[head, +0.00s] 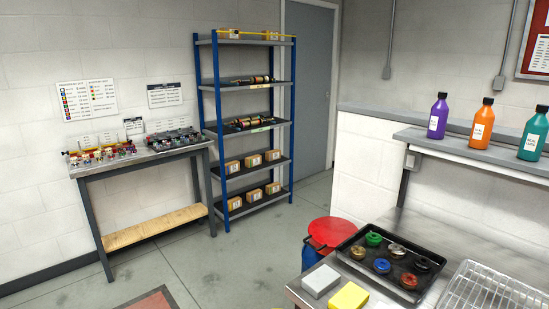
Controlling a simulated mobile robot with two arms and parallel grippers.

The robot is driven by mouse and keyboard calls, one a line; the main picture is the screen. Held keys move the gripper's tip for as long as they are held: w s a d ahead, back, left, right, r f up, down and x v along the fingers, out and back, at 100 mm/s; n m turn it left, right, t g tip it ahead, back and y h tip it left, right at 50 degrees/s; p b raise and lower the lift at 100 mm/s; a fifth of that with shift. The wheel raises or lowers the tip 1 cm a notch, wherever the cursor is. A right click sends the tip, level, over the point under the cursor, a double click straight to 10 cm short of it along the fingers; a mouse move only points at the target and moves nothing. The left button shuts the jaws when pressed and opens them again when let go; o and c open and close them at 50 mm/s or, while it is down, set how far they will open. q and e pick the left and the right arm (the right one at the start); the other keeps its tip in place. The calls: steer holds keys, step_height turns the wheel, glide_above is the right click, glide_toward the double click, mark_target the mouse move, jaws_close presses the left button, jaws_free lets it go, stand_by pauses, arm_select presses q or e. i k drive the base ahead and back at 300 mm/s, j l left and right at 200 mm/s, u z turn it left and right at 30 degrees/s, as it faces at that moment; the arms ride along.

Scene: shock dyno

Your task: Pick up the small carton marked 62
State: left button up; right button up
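Several small cardboard cartons stand on the blue-posted shelf rack (217,130) across the room. One row is on the second-lowest shelf, with a carton at its left (232,167), one in the middle (253,160) and one at the right (272,155). Another row is on the bottom shelf, with cartons at the left (234,203), middle (254,195) and right (272,188). More cartons sit on the top shelf behind a yellow bar (248,33). Their labels are too small to read, so I cannot tell which is marked 62. Neither gripper shows.
A bench with small parts (135,163) stands left of the rack. At the near right, a table holds a black tray of coloured rings (345,252), a wire basket (490,290) and white and yellow blocks. A red-lidded blue bin (333,230) stands beside it. Open floor (235,262) lies before the rack.

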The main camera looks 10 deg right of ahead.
mark_target(232, 167)
steer(key=i+j+u, duration=0.75)
steer(key=i, duration=0.2)
steer(key=i+u, duration=0.4)
steer(key=i, duration=0.15)
steer(key=i+z, duration=0.25)
steer(key=i, duration=0.2)
steer(key=i+z, duration=0.25)
steer(key=i, duration=0.2)
steer(key=i+j+z, duration=0.25)
steer(key=i, duration=0.2)
steer(key=i+j+z, duration=0.25)
steer(key=i, duration=0.2)
steer(key=i+l+z, duration=0.3)
steer(key=i+z, duration=0.15)
steer(key=i+l+z, duration=0.15)
steer(key=i+z, duration=0.7)
steer(key=i+j+z, duration=0.25)
steer(key=i+z, duration=0.15)
steer(key=i, duration=0.2)
steer(key=i+l, duration=0.1)
steer(key=i, duration=0.4)
steer(key=i+u, duration=0.15)
steer(key=i, duration=0.3)
steer(key=i+l, duration=0.2)
steer(key=i, duration=0.3)
steer(key=i+l+u, duration=0.1)
steer(key=i, duration=0.35)
